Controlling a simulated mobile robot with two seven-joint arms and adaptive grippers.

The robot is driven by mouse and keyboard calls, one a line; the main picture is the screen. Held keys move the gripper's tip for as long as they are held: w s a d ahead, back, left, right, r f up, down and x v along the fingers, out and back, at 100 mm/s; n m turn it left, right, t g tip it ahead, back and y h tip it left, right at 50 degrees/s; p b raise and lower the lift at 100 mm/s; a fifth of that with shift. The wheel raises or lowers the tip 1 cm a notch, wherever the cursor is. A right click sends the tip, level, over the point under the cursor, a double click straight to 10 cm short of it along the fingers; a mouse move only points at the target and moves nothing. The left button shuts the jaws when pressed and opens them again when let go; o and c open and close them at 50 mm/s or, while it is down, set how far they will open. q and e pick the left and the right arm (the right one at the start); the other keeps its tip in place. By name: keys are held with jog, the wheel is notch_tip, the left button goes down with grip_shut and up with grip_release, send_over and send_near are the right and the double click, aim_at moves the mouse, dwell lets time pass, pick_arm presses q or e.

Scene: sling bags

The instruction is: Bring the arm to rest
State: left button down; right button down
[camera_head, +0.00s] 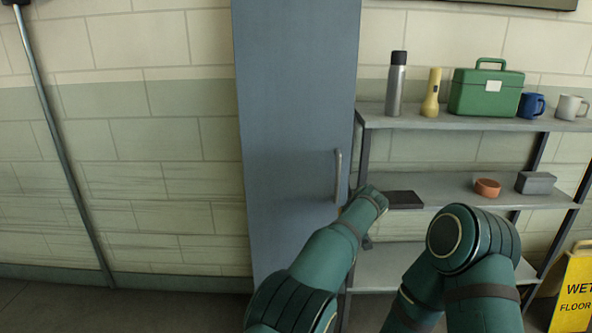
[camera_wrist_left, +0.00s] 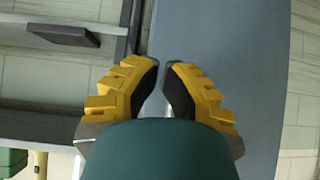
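My left arm reaches up from the bottom middle of the head view. Its gripper (camera_head: 368,240) is mostly hidden behind the wrist, between the blue-grey locker door and the shelf unit. In the left wrist view the left gripper's yellow fingers with dark pads (camera_wrist_left: 160,66) lean towards each other at the tips. A narrow gap shows between the tips, with nothing in it. My right arm is bent at the right of the head view, and its gripper is out of view. No sling bag is visible.
The tall locker door (camera_head: 293,120) has a vertical handle (camera_head: 338,176). The shelf unit (camera_head: 450,184) holds a flask (camera_head: 396,85), a yellow flashlight (camera_head: 431,95), a green case (camera_head: 486,92), mugs and small items. A yellow floor sign (camera_head: 574,293) stands at right. Floor at left is clear.

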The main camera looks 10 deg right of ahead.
pick_arm(q)
jog(key=a+f+g, duration=0.3)
jog(key=a+f, duration=1.1)
jog(key=f, duration=0.1)
jog(key=s+a+f+n+g+h, duration=0.1)
jog(key=s+a+f+g, duration=0.1)
jog(key=s+a+f, duration=0.6)
jog(key=s+a+f+g, duration=0.1)
jog(key=s+a, duration=0.3)
jog(key=s, duration=0.6)
jog(key=s+a+f+n+h, duration=0.1)
jog(key=s+a, duration=0.4)
jog(key=s, duration=0.5)
jog(key=s+a+f+n+g, duration=0.1)
jog(key=s+a+f, duration=0.2)
jog(key=s, duration=0.7)
jog(key=shift+s+a+g+h, duration=0.2)
jog(key=shift+a+g+h, duration=0.1)
jog(key=shift+a, duration=0.5)
